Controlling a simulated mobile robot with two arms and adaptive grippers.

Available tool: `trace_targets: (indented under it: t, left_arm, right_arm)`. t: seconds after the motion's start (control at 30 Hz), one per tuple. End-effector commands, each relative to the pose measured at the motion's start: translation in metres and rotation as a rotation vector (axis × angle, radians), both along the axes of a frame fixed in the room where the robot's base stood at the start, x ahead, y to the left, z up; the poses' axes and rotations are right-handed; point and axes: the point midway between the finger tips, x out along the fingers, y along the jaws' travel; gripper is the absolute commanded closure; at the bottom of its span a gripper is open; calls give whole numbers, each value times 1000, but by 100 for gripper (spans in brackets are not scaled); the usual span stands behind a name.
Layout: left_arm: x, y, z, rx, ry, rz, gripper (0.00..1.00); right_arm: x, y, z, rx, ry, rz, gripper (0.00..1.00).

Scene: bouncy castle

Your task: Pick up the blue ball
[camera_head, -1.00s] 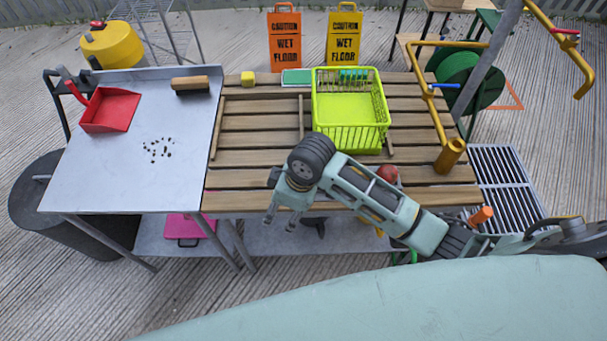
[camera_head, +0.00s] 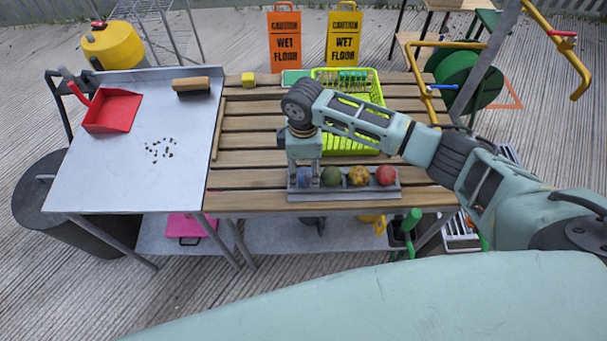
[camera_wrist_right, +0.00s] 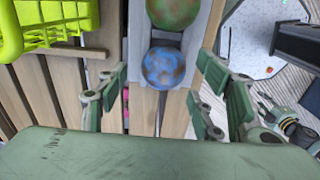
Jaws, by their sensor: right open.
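The blue ball (camera_wrist_right: 163,67) with brown blotches sits at the end of a grey tray (camera_head: 345,194) on the slatted wooden table. In the head view the blue ball (camera_head: 301,179) is the leftmost in the row, partly hidden by my right gripper (camera_head: 304,168). That gripper points down over it, open, with one finger on each side. In the right wrist view the ball lies between the spread fingers, with visible gaps on both sides. My left gripper is not in view.
A green ball (camera_head: 331,176), a yellow ball (camera_head: 359,175) and a red ball (camera_head: 386,175) share the tray. A lime basket (camera_head: 374,88) stands behind, partly covered by my right arm. A metal worktop (camera_head: 120,185) with a red dustpan (camera_head: 111,110) adjoins at left.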

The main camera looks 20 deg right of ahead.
Motion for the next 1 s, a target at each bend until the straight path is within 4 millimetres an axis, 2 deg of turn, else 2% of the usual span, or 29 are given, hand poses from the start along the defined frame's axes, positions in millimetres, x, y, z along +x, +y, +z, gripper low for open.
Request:
trace_targets:
  t: [0.03, 0.2, 0.47, 0.9, 1.0]
  left_arm:
    - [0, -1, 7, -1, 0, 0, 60]
    - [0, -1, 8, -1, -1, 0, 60]
    - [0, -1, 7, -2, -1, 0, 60]
    - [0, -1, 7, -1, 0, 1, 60]
    - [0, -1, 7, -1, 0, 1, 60]
  right_arm:
    - [-1, 0, -6, -2, 4, -1, 39]
    - [-1, 0, -27, -1, 1, 0, 39]
    - [0, 0, -31, 0, 0, 0, 39]
    - [0, 0, -31, 0, -1, 0, 77]
    - [0, 0, -31, 0, -1, 0, 77]
